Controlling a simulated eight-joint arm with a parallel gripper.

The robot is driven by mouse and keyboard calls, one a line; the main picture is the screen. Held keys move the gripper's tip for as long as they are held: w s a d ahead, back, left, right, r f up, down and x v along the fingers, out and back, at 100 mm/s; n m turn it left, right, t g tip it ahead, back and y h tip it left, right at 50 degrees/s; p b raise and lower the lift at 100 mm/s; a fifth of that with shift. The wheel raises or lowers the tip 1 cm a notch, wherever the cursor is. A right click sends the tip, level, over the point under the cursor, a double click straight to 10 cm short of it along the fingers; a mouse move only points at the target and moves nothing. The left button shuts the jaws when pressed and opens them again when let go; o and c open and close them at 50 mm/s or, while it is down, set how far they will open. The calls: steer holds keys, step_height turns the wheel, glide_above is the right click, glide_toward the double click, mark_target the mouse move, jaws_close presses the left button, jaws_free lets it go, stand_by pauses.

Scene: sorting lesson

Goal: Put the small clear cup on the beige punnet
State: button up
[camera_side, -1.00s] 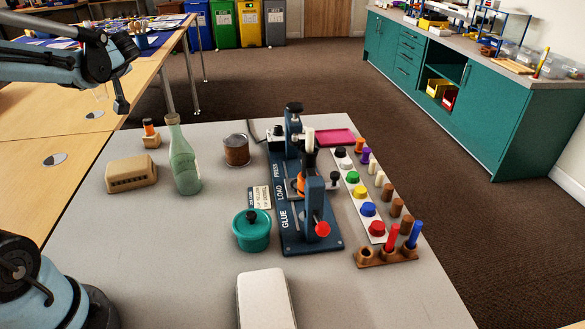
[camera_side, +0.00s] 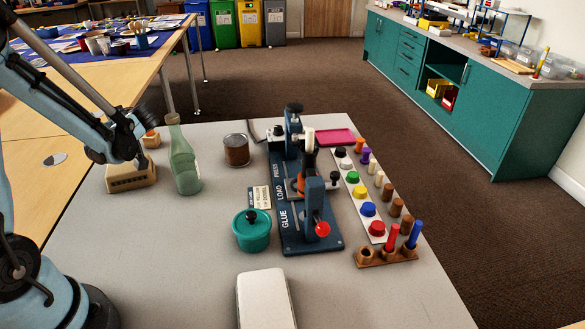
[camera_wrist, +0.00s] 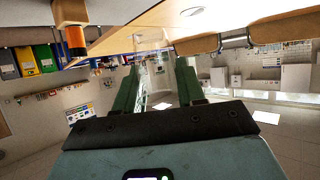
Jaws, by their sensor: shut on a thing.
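The beige punnet (camera_side: 130,182) sits on the left part of the grey table, with a row of dark slots along its front. My gripper (camera_side: 143,160) is at the punnet's upper right side in the side view. The wrist view shows my two green fingers (camera_wrist: 157,85) apart, with the small clear cup (camera_wrist: 152,68) faintly visible between them; my gripper is shut on it. The cup cannot be made out in the side view. Whether the cup touches the punnet is hidden.
A pale green bottle (camera_side: 184,160) stands close to the right of the punnet. A brown tin (camera_side: 237,150), a teal pot (camera_side: 252,232) and a blue press (camera_side: 310,235) stand further right.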

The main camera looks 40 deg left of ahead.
steer(key=shift+f, duration=2.1)
steer(key=shift+f, duration=0.1)
steer(key=o, duration=1)
steer(key=v, duration=0.7)
steer(key=shift+d+r, duration=0.2)
steer(key=shift+d, duration=0.05)
steer(key=shift+r, duration=0.1)
